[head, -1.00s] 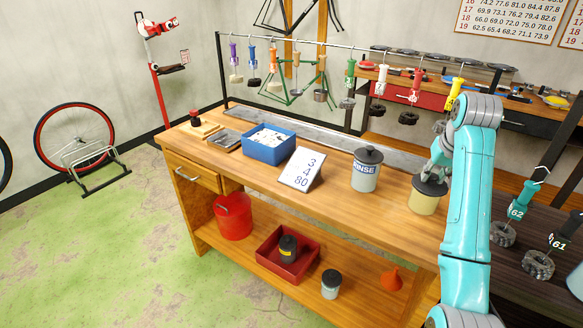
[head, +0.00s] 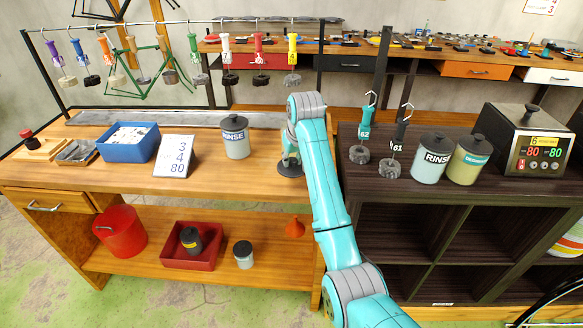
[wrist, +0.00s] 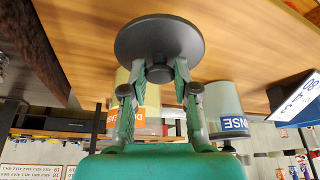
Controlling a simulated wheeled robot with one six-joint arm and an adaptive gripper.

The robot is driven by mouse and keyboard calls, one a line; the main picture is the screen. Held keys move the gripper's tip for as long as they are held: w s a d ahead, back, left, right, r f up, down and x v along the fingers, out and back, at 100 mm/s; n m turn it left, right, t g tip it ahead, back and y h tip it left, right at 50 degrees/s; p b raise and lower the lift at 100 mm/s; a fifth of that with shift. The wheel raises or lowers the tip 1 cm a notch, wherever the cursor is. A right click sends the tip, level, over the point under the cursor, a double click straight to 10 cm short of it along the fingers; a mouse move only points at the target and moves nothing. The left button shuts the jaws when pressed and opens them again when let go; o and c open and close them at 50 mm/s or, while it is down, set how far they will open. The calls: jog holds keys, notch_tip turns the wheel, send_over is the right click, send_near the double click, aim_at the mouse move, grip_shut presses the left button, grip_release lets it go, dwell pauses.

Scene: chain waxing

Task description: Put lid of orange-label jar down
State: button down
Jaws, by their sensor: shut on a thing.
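My gripper (head: 291,158) is shut on the knob of a dark grey round lid (head: 290,170), low over the right end of the wooden workbench. In the wrist view my two fingers (wrist: 160,76) pinch the knob, and the lid's disc (wrist: 160,35) lies close to the wood. I cannot tell whether it touches the bench. The orange-label jar (wrist: 151,96) shows behind my fingers in the wrist view, olive-yellow and partly covered by them. In the head view my arm and gripper hide that jar.
A lidded RINSE jar (head: 236,140) stands left of my gripper on the bench, with a number card (head: 174,156) and blue bin (head: 128,145) farther left. A dark shelf unit (head: 440,208) stands to the right.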

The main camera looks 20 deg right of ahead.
aim_at(293, 167)
jog(key=shift+f, duration=1.75)
jog(key=shift+f, duration=0.15)
jog(key=c, duration=0.9)
grip_release()
